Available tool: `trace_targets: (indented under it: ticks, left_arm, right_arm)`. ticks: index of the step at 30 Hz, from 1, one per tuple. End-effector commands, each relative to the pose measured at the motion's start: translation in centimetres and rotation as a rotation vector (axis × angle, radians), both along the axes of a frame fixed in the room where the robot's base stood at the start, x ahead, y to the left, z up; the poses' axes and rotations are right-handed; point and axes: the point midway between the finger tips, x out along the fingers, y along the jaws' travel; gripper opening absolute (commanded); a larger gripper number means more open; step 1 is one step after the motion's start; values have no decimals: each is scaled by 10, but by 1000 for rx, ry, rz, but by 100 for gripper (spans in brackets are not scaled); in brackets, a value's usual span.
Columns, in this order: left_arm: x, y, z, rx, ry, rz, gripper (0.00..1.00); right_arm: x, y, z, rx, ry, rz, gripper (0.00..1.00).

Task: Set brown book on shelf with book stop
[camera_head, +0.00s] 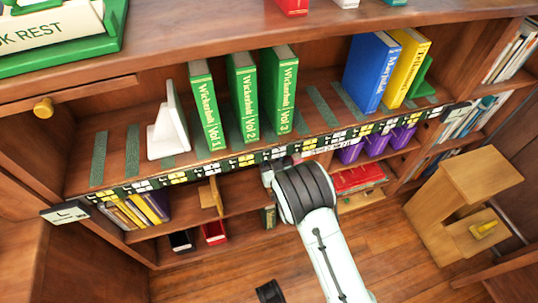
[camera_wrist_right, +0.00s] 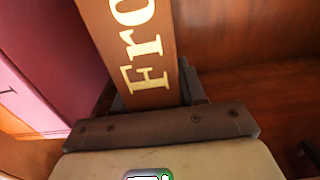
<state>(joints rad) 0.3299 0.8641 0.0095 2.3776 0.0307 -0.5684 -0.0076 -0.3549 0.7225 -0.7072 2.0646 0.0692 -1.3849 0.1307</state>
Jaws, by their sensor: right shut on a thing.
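The brown book (camera_wrist_right: 128,45) with gold letters "Fro" stands out from my right gripper (camera_wrist_right: 160,98) in the right wrist view. The gripper is shut on it; the fingers are mostly hidden. In the head view my right arm reaches to the shelf front, and its gripper and the brown book are hidden there. A white book stop (camera_head: 167,128) stands on the upper shelf (camera_head: 115,150), left of the green books. A green book stop (camera_head: 420,80) stands right of the yellow book. A wooden upright piece (camera_head: 213,197) stands on the lower shelf.
In the wrist view a magenta surface (camera_wrist_right: 62,55) is left of the brown book.

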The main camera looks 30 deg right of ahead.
Motion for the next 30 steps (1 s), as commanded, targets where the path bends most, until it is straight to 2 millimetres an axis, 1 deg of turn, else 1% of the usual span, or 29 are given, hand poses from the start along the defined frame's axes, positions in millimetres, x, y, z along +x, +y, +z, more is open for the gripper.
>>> trace_targets:
  ticks: [5, 11, 12, 14, 15, 25, 28, 30]
  left_arm:
    - [-1, 0, 0, -1, 3, 0, 34]
    - [-2, 0, -2, -1, 9, 0, 34]
    - [-3, 0, -3, -2, 12, 1, 34]
    - [-3, 0, -2, -2, 12, 1, 34]
    - [-3, 0, -2, -1, 11, 1, 34]
    - [-1, 0, 0, -1, 3, 0, 34]
    - [3, -1, 4, 0, -10, 0, 34]
    - [7, -1, 9, 0, -24, -1, 34]
  right_arm:
    - [1, -1, 2, -1, -8, -1, 0]
    - [1, 0, 0, -1, -7, -1, 0]
    - [0, 0, -2, 0, -2, -1, 43]
    - [0, 0, -1, 0, -2, -1, 63]
    - [0, 0, -1, 0, -2, -1, 66]
    - [0, 0, 1, 0, -2, 0, 66]
    - [-11, 2, 0, 1, 2, -1, 66]
    - [-23, 5, 1, 1, 2, -2, 66]
